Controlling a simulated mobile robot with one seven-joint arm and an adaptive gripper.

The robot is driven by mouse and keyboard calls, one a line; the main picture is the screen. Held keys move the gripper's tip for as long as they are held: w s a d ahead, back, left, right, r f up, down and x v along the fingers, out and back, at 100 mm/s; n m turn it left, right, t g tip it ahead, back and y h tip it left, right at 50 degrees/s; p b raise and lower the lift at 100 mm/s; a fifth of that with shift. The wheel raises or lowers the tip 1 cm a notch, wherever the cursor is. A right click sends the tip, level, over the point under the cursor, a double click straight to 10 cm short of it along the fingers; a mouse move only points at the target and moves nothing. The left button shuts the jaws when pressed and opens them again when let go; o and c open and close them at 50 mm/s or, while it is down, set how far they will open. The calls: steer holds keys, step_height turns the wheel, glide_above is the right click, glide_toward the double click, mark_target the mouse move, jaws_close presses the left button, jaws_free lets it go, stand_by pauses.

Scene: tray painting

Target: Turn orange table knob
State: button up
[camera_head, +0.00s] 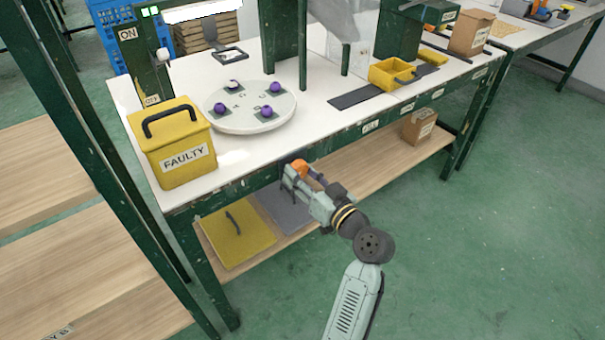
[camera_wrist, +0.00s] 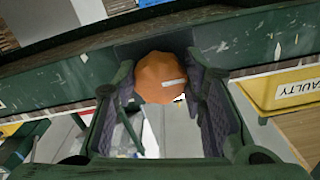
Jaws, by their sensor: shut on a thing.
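The orange table knob (camera_wrist: 160,78) shows in the wrist view, mounted on the green front edge of the table, with a pale mark on its face. My gripper (camera_wrist: 163,95) has a finger on each side of the knob and is shut on it. In the head view my gripper (camera_head: 291,172) is at the table's front edge, below the tabletop.
On the white table (camera_head: 328,121) stand a round turntable (camera_head: 238,124) with several purple balls, a yellow FAULTY box (camera_head: 172,150) and a small yellow bin (camera_head: 391,73). A lower shelf (camera_head: 372,171) holds a yellow lid (camera_head: 236,236) and a cardboard box (camera_head: 418,127). The green floor at right is clear.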

stand_by(0.3)
steer(key=o, duration=1.2)
steer(key=shift+c, duration=0.2)
steer(key=v, duration=1.2)
